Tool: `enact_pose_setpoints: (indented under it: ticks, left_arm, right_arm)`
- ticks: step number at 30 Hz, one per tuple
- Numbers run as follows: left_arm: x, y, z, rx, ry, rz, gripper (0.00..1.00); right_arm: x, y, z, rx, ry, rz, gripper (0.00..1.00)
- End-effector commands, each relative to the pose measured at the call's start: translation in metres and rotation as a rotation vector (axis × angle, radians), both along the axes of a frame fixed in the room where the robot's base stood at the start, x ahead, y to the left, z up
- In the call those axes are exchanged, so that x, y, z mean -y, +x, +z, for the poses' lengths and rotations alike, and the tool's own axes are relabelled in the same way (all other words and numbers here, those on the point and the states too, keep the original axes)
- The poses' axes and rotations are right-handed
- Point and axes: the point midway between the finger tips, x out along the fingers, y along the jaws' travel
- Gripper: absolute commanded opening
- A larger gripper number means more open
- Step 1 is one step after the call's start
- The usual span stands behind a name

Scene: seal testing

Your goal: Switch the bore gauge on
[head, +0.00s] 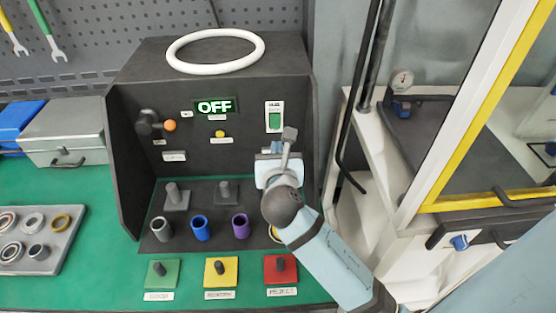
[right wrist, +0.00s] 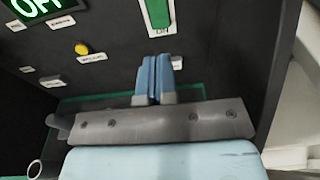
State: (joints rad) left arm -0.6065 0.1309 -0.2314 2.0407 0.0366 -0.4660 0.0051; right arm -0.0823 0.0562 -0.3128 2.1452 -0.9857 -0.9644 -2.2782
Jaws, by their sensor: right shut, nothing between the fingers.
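The bore gauge is a dark open-fronted housing (head: 128,140) on the green bench. Its lit display (head: 215,106) reads OFF. A green rocker switch (head: 275,120) in a white plate sits on the right of its back panel, and it also shows at the top of the right wrist view (right wrist: 158,12). My right gripper (head: 277,148) is shut and empty, just below the switch. In the right wrist view its blue fingers (right wrist: 155,78) are together and point at the panel under the switch plate; I cannot tell any contact. My left gripper is not in view.
A yellow button (head: 220,134) and an orange-tipped knob (head: 169,126) are on the panel. Grey, blue (head: 201,228) and purple rings stand below my arm's left. Green, yellow (head: 221,272) and red pads lie in front. A white ring (head: 215,50) lies on top.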

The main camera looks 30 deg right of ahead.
Motion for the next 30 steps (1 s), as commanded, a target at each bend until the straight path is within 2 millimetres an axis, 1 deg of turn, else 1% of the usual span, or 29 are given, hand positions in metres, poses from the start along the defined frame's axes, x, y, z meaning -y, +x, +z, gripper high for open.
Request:
enact_pose_setpoints:
  ticks: [1, 6, 12, 17, 26, 30]
  left_arm:
    - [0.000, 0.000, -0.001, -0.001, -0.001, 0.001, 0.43]
    - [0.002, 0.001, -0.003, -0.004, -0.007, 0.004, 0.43]
    - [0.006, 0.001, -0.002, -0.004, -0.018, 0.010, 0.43]
    - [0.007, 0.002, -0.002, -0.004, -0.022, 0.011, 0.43]
    - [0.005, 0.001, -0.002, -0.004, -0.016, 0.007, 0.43]
    - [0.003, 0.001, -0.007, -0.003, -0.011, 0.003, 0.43]
  right_arm:
    - [0.005, 0.011, -0.001, 0.002, -0.001, -0.001, 0.00]
    - [0.020, 0.041, -0.006, 0.000, 0.001, -0.001, 0.00]
    - [0.030, 0.063, -0.009, 0.000, 0.001, 0.000, 0.00]
    - [0.033, 0.069, -0.010, 0.000, 0.001, 0.001, 0.00]
    - [0.034, 0.069, -0.010, 0.000, 0.001, 0.001, 0.00]
    - [0.036, 0.073, -0.014, 0.036, -0.022, 0.000, 0.00]
